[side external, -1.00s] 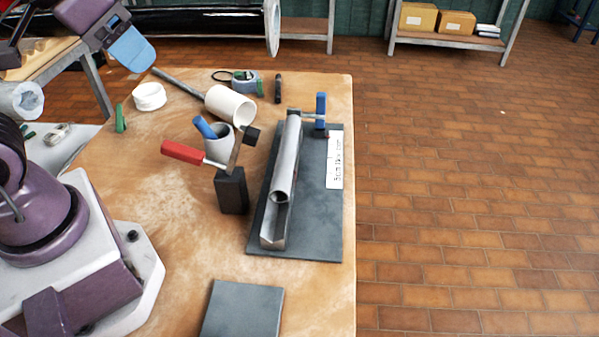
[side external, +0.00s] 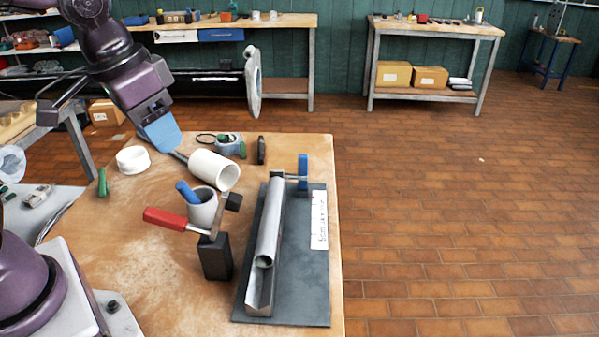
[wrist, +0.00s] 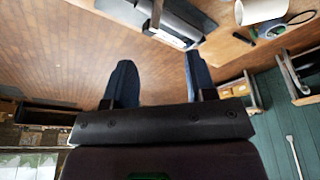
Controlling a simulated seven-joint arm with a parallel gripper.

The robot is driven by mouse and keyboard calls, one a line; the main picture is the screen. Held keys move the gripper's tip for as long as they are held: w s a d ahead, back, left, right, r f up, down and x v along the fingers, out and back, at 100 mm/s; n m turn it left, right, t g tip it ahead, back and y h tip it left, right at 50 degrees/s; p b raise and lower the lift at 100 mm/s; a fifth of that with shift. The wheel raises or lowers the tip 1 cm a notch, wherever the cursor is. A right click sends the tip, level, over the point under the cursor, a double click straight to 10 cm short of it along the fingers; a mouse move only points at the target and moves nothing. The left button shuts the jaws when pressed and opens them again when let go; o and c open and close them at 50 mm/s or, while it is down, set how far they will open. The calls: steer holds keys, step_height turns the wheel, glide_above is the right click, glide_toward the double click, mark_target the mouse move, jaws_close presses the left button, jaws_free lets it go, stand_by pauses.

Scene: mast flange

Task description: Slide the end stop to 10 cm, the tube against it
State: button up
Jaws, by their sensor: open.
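The grey tube (side external: 269,229) lies in a V-channel (side external: 259,295) on a dark base plate (side external: 297,290). A blue upright piece (side external: 303,167) with a grey crossbar, apparently the end stop, stands at the far end. Whether the tube touches it I cannot tell. A white scale strip (side external: 319,230) lies on the plate's right side; its figures are too small to read. My gripper (side external: 163,133) is above the bench's far left, away from the tube and stop. The wrist view shows its two blue fingers (wrist: 158,72) apart and empty.
A red-handled clamp (side external: 165,218) on a black block stands left of the channel. Behind it are a grey cup (side external: 203,208) holding a blue item, a lying white cylinder (side external: 213,170), a white ring (side external: 133,159) and a tape roll (side external: 228,146). The bench's right edge is close to the plate.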

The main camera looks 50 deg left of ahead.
steer(key=w+f+n+g, duration=0.15)
steer(key=w+f, duration=0.25)
steer(key=w, duration=0.6)
steer(key=n+t+y, duration=0.2)
steer(key=n+y, duration=0.1)
steer(key=n, duration=0.5)
glide_toward(303, 157)
steer(key=shift+m, duration=0.25)
steer(key=x, duration=1.1)
steer(key=shift+w+a+f, duration=0.1)
steer(key=shift+a+f, duration=0.05)
